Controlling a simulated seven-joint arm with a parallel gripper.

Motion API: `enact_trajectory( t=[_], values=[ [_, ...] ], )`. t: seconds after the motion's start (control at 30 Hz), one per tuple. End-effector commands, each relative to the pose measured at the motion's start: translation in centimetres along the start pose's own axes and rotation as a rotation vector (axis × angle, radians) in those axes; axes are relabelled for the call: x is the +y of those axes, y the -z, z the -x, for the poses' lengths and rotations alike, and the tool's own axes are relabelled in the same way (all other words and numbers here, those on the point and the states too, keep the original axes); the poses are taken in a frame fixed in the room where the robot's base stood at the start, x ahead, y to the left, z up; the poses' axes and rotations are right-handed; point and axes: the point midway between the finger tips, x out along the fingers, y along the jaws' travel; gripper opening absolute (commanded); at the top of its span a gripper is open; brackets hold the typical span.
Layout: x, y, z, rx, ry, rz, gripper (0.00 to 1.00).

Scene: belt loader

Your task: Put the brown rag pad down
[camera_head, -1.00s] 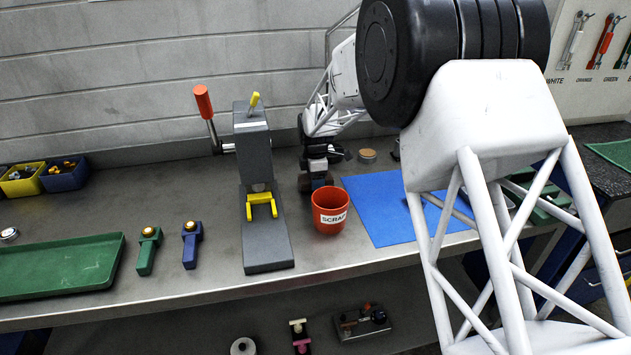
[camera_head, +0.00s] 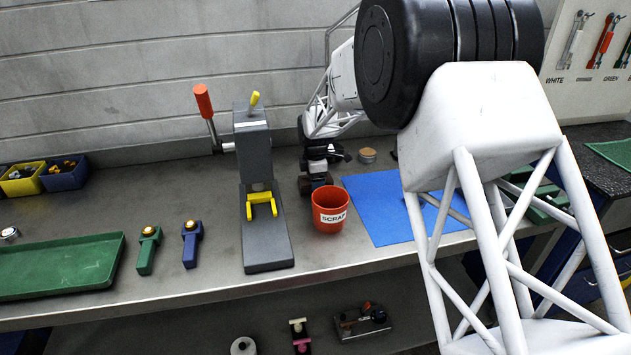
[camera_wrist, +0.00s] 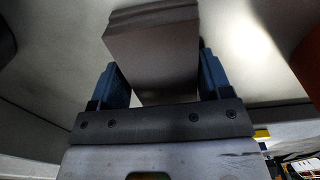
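My gripper (camera_wrist: 160,85) is shut on the brown rag pad (camera_wrist: 155,40), a grey-brown block with a layered edge that shows between the two blue fingers in the wrist view. The pad is close to the grey bench top, and I cannot tell whether it touches it. In the head view my gripper (camera_head: 318,185) is low over the bench, behind the red scrap cup (camera_head: 330,220) and to the right of the grey press (camera_head: 268,235). The pad is mostly hidden there.
A blue mat (camera_head: 385,225) lies right of the cup. A small round tin (camera_head: 367,155) stands behind the mat. A green tray (camera_head: 60,268), a green clamp (camera_head: 148,250) and a blue clamp (camera_head: 191,244) are at left. The bench between the blue clamp and the back wall is clear.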

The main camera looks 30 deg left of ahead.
Motion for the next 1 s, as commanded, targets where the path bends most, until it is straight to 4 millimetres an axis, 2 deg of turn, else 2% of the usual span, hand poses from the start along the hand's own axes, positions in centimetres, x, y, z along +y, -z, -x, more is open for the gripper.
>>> enact_trajectory(
  t=[0.03,0.1,0.57,0.77,0.8,1.0],
  values=[
    [-0.5,0.0,-1.4,0.000,0.018,0.000,0.79],
    [-0.6,0.0,-1.6,0.000,0.021,0.000,0.89],
    [-0.9,0.0,-2.0,0.000,0.031,0.000,0.89],
    [-0.9,0.0,-1.2,0.000,0.031,0.000,0.84],
    [-0.9,0.0,-0.8,0.000,0.031,0.000,0.89],
    [-0.6,0.0,2.1,0.000,0.022,0.000,0.89]
  ],
)
